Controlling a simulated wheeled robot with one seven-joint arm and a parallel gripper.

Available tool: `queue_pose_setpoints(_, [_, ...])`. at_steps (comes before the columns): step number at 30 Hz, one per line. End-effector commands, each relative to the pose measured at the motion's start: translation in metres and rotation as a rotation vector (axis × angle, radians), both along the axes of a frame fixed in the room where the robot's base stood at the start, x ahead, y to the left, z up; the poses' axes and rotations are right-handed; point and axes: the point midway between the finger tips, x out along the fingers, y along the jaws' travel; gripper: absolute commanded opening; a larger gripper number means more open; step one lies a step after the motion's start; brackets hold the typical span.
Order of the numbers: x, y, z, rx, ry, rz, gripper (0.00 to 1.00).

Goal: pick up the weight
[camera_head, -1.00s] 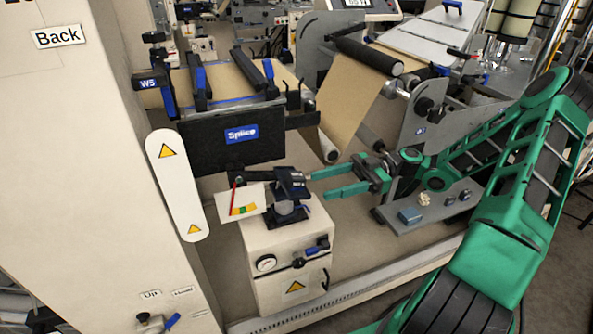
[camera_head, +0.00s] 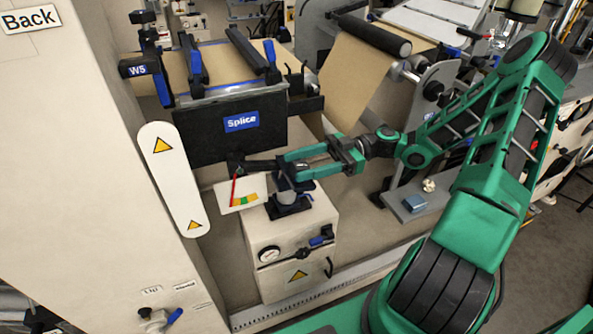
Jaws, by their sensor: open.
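A small lever device with a dark stand (camera_head: 287,202) and a colour-scale card (camera_head: 240,194) sits on top of a beige cabinet (camera_head: 290,238). A dark bar (camera_head: 262,164) runs across its top. I cannot clearly pick out the weight among these dark parts; it may be on the bar, partly hidden by my gripper. My gripper (camera_head: 288,164) is open, with its green fingers pointing left at the device, one finger behind the bar and one in front of it. I cannot tell whether the fingers touch anything.
A black panel marked Splice (camera_head: 240,123) stands just behind the device. A brown paper web (camera_head: 352,75) and its rollers rise behind my gripper. A tall beige column (camera_head: 80,190) is at left.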

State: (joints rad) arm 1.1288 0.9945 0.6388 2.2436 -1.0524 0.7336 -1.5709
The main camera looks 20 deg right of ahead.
Motion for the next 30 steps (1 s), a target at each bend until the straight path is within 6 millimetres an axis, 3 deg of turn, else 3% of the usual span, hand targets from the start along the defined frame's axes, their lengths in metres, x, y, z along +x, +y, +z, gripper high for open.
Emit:
queue_pose_setpoints(9, [-0.002,0.041,0.001,0.001,0.000,0.002,0.53])
queue_pose_setpoints(19, [-0.002,0.047,0.001,0.001,-0.001,0.000,0.53])
queue_pose_setpoints(26, [-0.002,0.047,0.001,0.001,-0.001,0.000,0.00])
queue_pose_setpoints(30, [-0.002,0.047,0.001,0.002,-0.002,0.000,0.00])
